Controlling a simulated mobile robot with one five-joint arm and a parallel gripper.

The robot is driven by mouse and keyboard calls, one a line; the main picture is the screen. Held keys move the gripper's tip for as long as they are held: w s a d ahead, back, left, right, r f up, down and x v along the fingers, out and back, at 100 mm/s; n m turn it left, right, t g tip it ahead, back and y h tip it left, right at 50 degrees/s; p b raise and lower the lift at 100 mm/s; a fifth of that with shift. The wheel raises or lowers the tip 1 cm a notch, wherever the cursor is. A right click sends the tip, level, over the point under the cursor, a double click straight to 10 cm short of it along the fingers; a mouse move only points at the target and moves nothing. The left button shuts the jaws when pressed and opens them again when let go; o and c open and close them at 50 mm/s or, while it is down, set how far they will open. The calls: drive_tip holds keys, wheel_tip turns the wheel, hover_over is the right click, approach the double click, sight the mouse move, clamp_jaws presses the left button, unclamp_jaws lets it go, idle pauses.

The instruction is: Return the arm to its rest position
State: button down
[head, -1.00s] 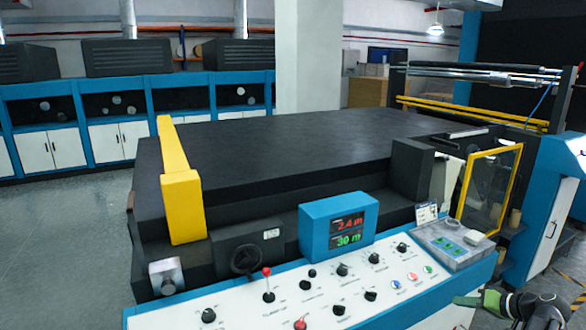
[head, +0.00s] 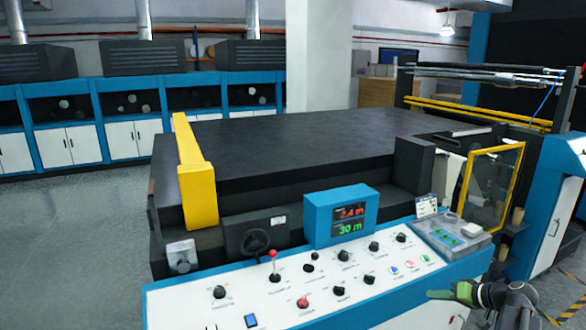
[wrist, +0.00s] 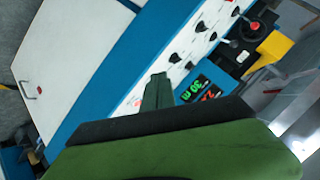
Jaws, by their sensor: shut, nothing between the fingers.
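My gripper (head: 432,295) is at the lower right of the head view, with green fingers pointing left. It is shut and empty, beside the right end of the white control panel (head: 205,303). In the wrist view the green fingers (wrist: 158,92) are together, with the panel's knobs behind them. My dark arm runs off the lower right of the head view.
The panel carries knobs, a red-topped lever (head: 273,262) and a blue display (head: 340,216). Behind it stands a black machine bed (head: 300,145) with a yellow bar (head: 196,175). A yellow-framed guard (head: 490,190) stands at right. Grey floor (head: 70,235) is open at left.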

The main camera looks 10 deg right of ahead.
drive_tip(key=w+a+f+n+g+y, duration=0.1)
drive_tip(key=w+a+f+n+g, duration=0.1)
drive_tip(key=a, duration=0.9)
drive_tip(key=w+a+f+n+g, duration=0.1)
drive_tip(key=w+a+n+g, duration=0.1)
drive_tip(key=a, duration=0.9)
drive_tip(key=w+a+f+n+g+y, duration=0.1)
drive_tip(key=w+a+f+n+g, duration=0.15)
drive_tip(key=a, duration=0.85)
drive_tip(key=s+a+f+g+h, duration=0.25)
drive_tip(key=s+a, duration=0.25)
drive_tip(key=a, duration=0.6)
drive_tip(key=s+d+f+m+h, duration=0.2)
drive_tip(key=s+d+m+h, duration=0.1)
drive_tip(key=s+d+h, duration=0.1)
drive_tip(key=shift+s+d+f+g+h, duration=0.3)
drive_tip(key=shift+d+g+h, duration=0.1)
drive_tip(key=shift+d, duration=0.5)
drive_tip(key=c, duration=2.2)
unclamp_jaws()
drive_tip(key=shift+m, duration=0.25)
